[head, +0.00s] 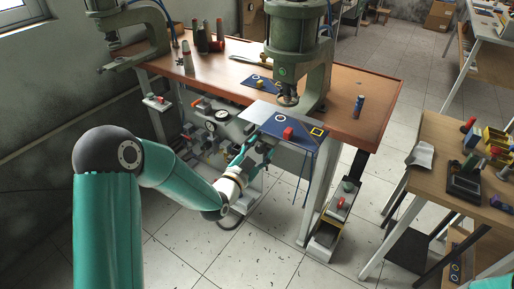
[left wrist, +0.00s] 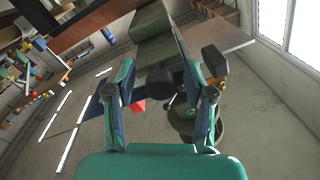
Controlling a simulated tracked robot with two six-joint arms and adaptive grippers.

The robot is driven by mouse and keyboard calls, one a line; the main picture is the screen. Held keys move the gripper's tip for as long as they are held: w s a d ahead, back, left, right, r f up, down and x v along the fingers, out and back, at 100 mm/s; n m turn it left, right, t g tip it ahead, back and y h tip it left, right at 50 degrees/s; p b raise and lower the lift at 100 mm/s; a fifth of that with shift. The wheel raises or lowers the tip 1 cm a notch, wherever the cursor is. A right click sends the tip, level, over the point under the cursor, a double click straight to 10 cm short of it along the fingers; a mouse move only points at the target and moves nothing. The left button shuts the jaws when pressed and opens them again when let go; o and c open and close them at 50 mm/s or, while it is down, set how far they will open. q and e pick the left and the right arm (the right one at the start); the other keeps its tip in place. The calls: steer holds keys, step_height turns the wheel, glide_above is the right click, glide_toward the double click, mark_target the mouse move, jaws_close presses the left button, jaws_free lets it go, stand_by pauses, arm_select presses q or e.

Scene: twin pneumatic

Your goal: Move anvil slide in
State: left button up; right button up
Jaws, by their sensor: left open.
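A press (head: 290,35) with a green frame stands on the wooden bench. In front of its ram, a flat slide with a bare metal part (head: 258,113) and a dark blue plate (head: 300,141) sticks out over the bench's front edge. My left gripper (head: 262,146) is open at the slide's front edge; contact cannot be told. In the left wrist view my open fingers (left wrist: 159,92) are spread, with the red block (left wrist: 138,106) and part of the blue plate (left wrist: 93,107) between and beside them.
A second press (head: 130,35) stands at the bench's left end. Gauges and valves (head: 210,125) fill the panel below. A side table (head: 435,180) with tools is at right. The tiled floor between is mostly clear.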

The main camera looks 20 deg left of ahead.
arm_select(q)
steer(key=s, duration=0.7)
steer(key=shift+s+a, duration=0.2)
steer(key=shift+a, duration=0.2)
steer(key=shift+f, duration=0.1)
